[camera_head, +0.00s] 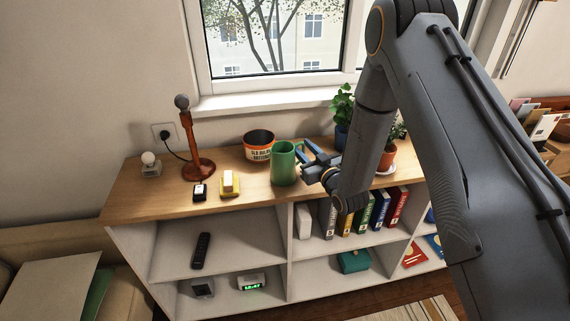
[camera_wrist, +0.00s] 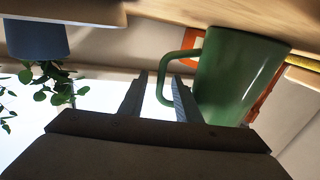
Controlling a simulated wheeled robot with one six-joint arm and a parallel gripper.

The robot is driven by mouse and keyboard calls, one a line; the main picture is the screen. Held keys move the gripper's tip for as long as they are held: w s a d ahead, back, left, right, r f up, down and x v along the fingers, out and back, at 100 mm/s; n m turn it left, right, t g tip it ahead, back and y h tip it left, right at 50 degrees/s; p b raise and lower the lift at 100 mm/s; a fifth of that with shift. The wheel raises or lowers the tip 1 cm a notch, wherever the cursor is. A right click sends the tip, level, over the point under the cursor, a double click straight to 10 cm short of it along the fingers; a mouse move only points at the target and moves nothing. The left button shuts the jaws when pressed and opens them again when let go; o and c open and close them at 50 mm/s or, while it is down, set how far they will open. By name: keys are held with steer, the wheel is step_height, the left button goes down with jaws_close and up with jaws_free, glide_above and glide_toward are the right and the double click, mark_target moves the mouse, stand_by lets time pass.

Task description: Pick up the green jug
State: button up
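The green jug (camera_head: 284,166) stands upright on the wooden shelf top, and its handle faces right toward my gripper (camera_head: 308,158). My gripper is open, close to the jug's handle side. In the wrist view, which is upside down, the jug (camera_wrist: 238,75) fills the right side. Its handle (camera_wrist: 164,84) shows between the two spread fingers of my gripper (camera_wrist: 160,75), and the right finger overlaps the handle's loop. I cannot tell whether either finger touches the jug.
An orange-and-white tin (camera_head: 259,147) stands just behind and left of the jug. A yellow item (camera_head: 229,186), a black-and-white item (camera_head: 199,192) and a red-brown lamp stand (camera_head: 197,165) are further left. Potted plants (camera_head: 343,125) stand right, behind my arm.

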jaws_close()
stand_by(1.4)
